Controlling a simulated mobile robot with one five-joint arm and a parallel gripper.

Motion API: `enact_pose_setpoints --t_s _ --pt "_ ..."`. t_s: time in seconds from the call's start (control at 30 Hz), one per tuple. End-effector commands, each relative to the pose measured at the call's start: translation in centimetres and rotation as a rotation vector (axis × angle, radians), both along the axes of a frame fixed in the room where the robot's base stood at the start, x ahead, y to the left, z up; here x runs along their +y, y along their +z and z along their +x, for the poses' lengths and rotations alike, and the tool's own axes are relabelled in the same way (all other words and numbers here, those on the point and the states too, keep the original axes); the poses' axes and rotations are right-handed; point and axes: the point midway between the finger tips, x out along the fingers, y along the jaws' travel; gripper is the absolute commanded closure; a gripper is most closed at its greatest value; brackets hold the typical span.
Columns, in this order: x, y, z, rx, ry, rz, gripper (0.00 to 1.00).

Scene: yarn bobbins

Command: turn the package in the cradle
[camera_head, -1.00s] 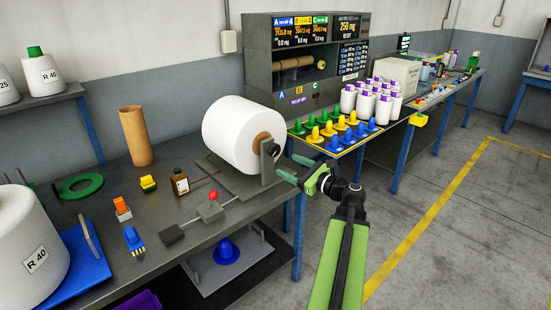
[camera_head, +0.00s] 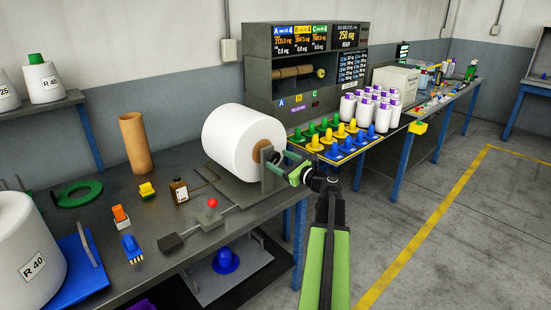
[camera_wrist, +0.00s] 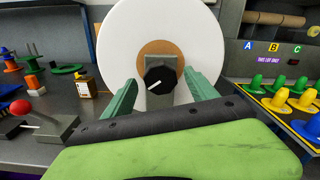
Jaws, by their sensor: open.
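The white yarn package (camera_head: 236,136) lies on its side in the grey cradle (camera_head: 268,172) at the bench's right end. Its brown core end shows in the wrist view, with the white end face (camera_wrist: 125,40) around it. A black knob (camera_wrist: 160,79) with a white pointer line sits in front of the core on the cradle's upright. My gripper (camera_head: 288,163) is at the knob's side of the cradle. In the wrist view its two green fingers (camera_wrist: 160,98) are apart, one on each side of the knob, with visible gaps. Whether they reach past the knob is unclear.
A lever with a red ball (camera_head: 212,202) stands before the cradle. A brown bottle (camera_head: 179,189) and cardboard tube (camera_head: 137,138) are left of it. A tray of green, yellow and blue cones (camera_head: 346,153) lies right of the package. Floor at right is clear.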

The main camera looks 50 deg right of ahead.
Motion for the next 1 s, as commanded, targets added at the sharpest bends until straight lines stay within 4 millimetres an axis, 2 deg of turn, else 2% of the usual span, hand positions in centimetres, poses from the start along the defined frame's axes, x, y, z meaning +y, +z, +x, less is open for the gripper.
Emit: enact_pose_setpoints --t_s 0.1,0.2,0.53,1.0 --pt "-0.2 0.0 2.0 0.000 0.001 0.000 0.33" --pt "-0.3 0.0 2.8 0.000 0.000 0.000 0.33" --pt "-0.2 0.0 3.2 0.000 0.000 0.000 0.34" --pt "-0.1 0.0 3.2 0.000 0.000 0.000 0.96"
